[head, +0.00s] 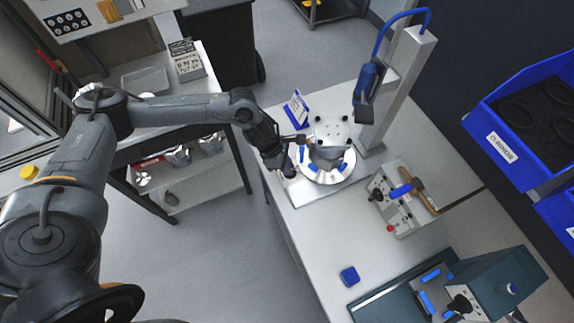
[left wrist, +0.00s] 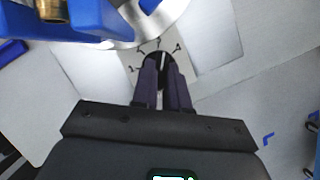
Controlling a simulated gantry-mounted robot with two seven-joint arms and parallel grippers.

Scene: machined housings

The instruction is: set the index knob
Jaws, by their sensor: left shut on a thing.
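The index knob (left wrist: 158,56) is a small dark round knob with a white line, on a light plate with dark marks fanned around its far side. In the left wrist view, my left gripper (left wrist: 163,64) has its two dark fingers shut on it from either side. In the head view, my left gripper (head: 288,172) is at the left corner of the round metal fixture (head: 326,172), and hides the knob there. The exact mark the white line faces is too small to tell. My right gripper is not in view.
A blue tool (head: 368,82) hangs from a post (head: 404,85) behind the fixture. A grey box with a blue handle (head: 404,198) stands to the right. A small blue block (head: 349,276) lies on the white table (head: 318,235), with clear surface around it.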

